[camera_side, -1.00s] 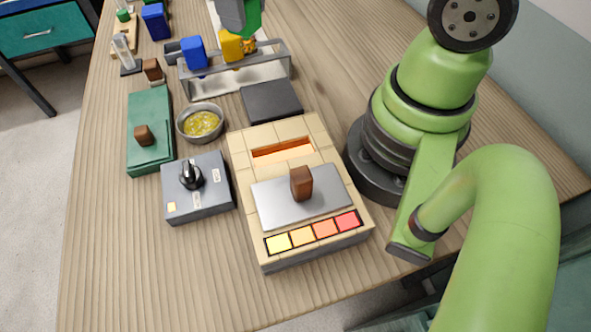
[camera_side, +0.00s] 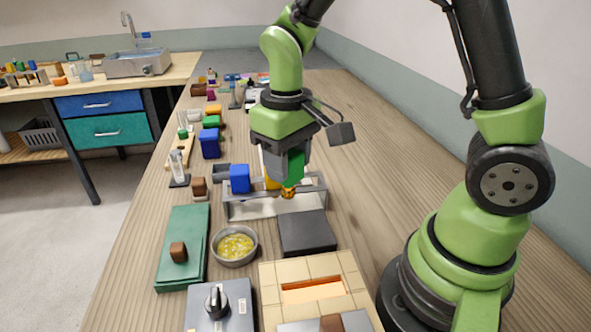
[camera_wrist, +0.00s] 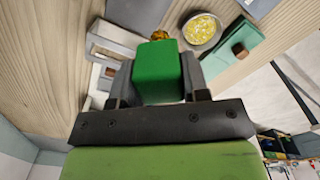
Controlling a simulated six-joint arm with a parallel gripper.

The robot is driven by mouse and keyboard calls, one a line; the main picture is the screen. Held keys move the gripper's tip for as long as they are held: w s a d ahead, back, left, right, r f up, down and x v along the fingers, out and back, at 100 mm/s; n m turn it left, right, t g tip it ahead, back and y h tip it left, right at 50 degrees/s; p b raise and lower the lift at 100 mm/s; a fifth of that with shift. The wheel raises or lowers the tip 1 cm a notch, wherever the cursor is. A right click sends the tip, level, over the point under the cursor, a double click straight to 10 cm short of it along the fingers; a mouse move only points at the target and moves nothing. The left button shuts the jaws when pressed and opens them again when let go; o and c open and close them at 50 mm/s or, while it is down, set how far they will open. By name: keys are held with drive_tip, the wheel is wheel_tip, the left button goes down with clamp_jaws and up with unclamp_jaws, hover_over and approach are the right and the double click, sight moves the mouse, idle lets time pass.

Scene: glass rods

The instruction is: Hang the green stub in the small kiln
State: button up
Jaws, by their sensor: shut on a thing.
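My gripper (camera_side: 290,168) is shut on the green stub (camera_wrist: 157,72), a green block with an amber glass blob (camera_side: 288,192) at its lower end. It holds the stub upright near the right part of the grey rack (camera_side: 245,208); whether the blob touches the rack cannot be told. The small kiln (camera_side: 275,275), of tan brick, is at the bottom of the side view, nearer the camera than the stub. Its glowing orange slot (camera_side: 313,290) is uncovered. Its grey metal lid (camera_side: 358,322) with a brown knob is partly cut off by the frame.
A blue stub (camera_side: 240,178) and a partly hidden yellow one (camera_side: 271,183) stand at the rack. A dark pad (camera_side: 306,233) lies between rack and kiln. A bowl of yellow bits (camera_side: 235,245), a green box (camera_side: 183,245) and a grey knob box (camera_side: 218,305) stand left.

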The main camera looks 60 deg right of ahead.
drive_tip(key=s+a+f+m, duration=0.2)
drive_tip(key=s+a+m, duration=0.1)
drive_tip(key=s+a, duration=0.2)
drive_tip(key=m, duration=0.5)
approach(315, 273)
drive_tip(key=s+a, duration=0.1)
drive_tip(key=a, duration=0.2)
drive_tip(key=shift+s+d+f, duration=0.1)
drive_tip(key=shift+d+f, duration=0.05)
drive_tip(key=shift+f, duration=1.35)
drive_tip(key=shift+s+d+f, duration=0.1)
drive_tip(key=shift+f, duration=1.4)
drive_tip(key=o, duration=1)
drive_tip(key=shift+r, duration=0.15)
